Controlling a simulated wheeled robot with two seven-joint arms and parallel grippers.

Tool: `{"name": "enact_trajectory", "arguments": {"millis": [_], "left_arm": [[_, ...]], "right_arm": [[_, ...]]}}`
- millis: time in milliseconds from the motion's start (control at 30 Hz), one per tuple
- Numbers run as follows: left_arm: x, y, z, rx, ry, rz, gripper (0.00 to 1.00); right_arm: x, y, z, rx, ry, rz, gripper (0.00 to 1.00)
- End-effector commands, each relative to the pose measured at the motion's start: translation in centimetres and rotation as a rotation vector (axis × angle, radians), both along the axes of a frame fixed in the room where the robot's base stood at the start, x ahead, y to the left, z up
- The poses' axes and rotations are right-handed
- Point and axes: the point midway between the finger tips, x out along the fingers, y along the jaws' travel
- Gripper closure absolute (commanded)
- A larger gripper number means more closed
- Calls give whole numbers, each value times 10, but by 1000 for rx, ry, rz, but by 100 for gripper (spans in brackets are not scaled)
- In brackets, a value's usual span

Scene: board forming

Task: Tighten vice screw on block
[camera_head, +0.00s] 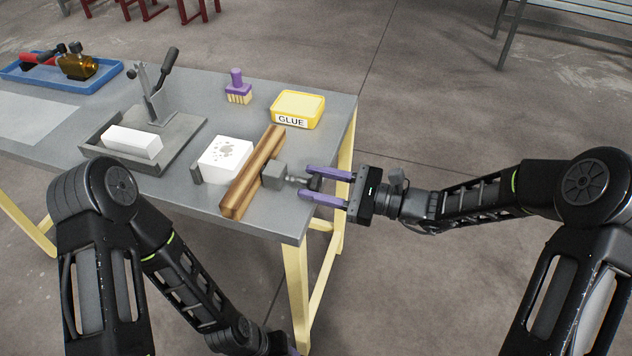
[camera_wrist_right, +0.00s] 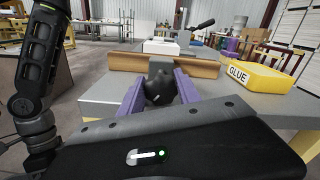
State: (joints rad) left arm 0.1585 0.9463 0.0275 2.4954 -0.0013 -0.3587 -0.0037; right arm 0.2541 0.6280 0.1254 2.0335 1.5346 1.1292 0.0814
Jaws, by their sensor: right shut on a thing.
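A white block (camera_head: 226,155) with grey speckles sits near the table's right end, between a small grey jaw (camera_head: 196,173) and a long brown wooden bar (camera_head: 253,172). A grey vice body (camera_head: 274,175) stands against the bar's right side, and its screw (camera_head: 296,181) points right, past the table edge. My right gripper (camera_head: 316,184) has its purple fingers shut on the screw's dark knob (camera_wrist_right: 160,84), which shows between them in the right wrist view. My left gripper (camera_head: 290,351) barely shows at the bottom edge, below the table, and its jaws cannot be made out.
A yellow glue box (camera_head: 297,109) and a purple brush (camera_head: 238,88) stand behind the block. A grey lever press (camera_head: 155,118) with another white block (camera_head: 132,141) is to the left. A blue tray (camera_head: 100,78) lies at the far left.

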Motion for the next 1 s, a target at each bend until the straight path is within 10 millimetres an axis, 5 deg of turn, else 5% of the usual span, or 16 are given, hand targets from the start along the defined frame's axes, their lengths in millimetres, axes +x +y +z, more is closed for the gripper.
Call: {"name": "enact_trajectory", "arguments": {"millis": [400, 567, 800, 1000], "left_arm": [[0, 0, 0, 0, 0, 0, 64], [0, 0, 8, 0, 0, 0, 64], [0, 0, 46, -1, 1, 2, 64], [0, -1, 53, -1, 1, 3, 64]], "right_arm": [[0, 0, 0, 0, 0, 0, 100], [0, 0, 3, 12, 38, 0, 100], [2, -1, 8, 109, 336, -1, 100], [3, -1, 2, 156, 475, -1, 100]]}}
